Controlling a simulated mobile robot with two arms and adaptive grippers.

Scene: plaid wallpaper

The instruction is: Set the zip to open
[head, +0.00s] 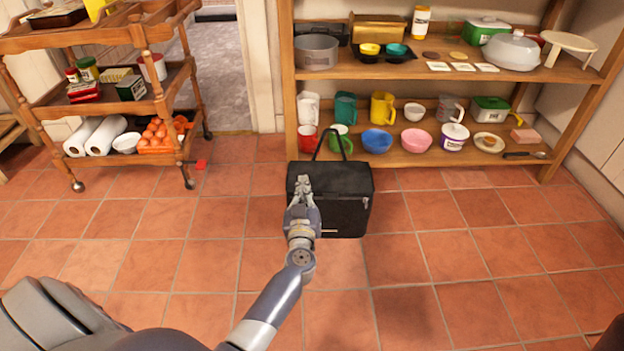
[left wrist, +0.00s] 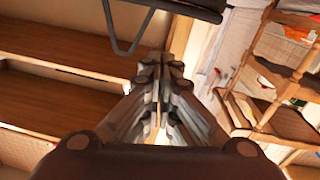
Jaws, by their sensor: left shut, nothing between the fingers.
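A black bag (head: 345,205) with a raised handle (head: 333,133) stands upright on the tiled floor in front of the shelf. A small pull shows on its right side, and the zip line itself is too small to make out. My left gripper (head: 304,184) is shut and empty, in front of the bag's left part, hiding some of it; I cannot tell whether it touches. In the left wrist view the closed fingers (left wrist: 158,75) point up the picture, below a dark edge (left wrist: 185,8) and a thin bar. My right gripper is not in view.
A wooden shelf (head: 440,73) with bowls, mugs and tins stands behind the bag. A wooden cart (head: 110,95) with eggs and paper rolls is at the left. The floor right of the bag is clear.

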